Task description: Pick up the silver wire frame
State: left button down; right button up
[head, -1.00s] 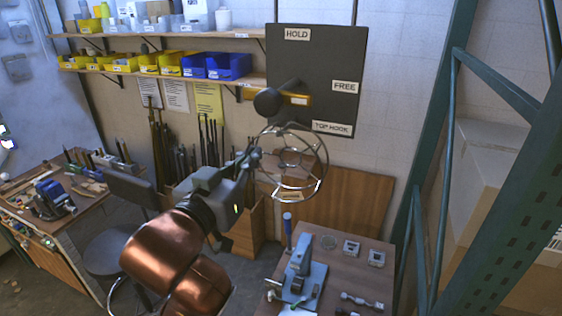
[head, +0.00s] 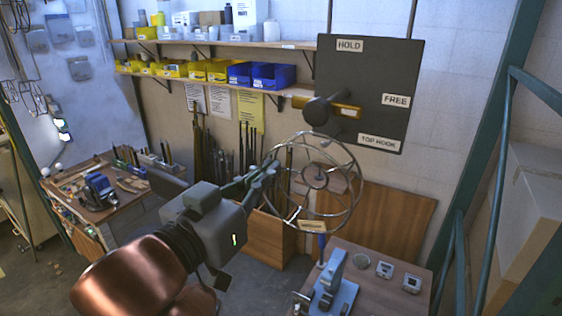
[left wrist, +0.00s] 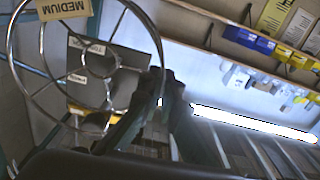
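The silver wire frame (head: 316,178) is a round cage of thin rings and spokes, held up in the air in the head view. A pale tag (head: 312,226) hangs at its lower rim; in the left wrist view this tag (left wrist: 64,9) reads MEDIUM. My left gripper (head: 270,170) comes in from the lower left and its fingers are closed at the frame's left edge. In the left wrist view the wire frame (left wrist: 98,62) fills the left side, its rim reaching the fingertips (left wrist: 155,92). The exact contact is partly hidden. My right gripper is not in view.
A dark wall board (head: 370,85) with HOLD, FREE and TOP HOOK labels carries a jutting dark knob (head: 318,110). A small table (head: 385,295) with a blue device (head: 335,285) stands below. A green rack (head: 490,180) is at the right, a workbench (head: 110,205) at the left.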

pick_arm(q)
jog(key=shift+s+a+r, duration=0.2)
jog(key=shift+s+a, duration=0.25)
jog(key=shift+s, duration=0.05)
jog(key=b+v, duration=0.6)
jog(key=v, duration=0.1)
jog(key=shift+f, duration=0.2)
jog(key=shift+s, duration=0.15)
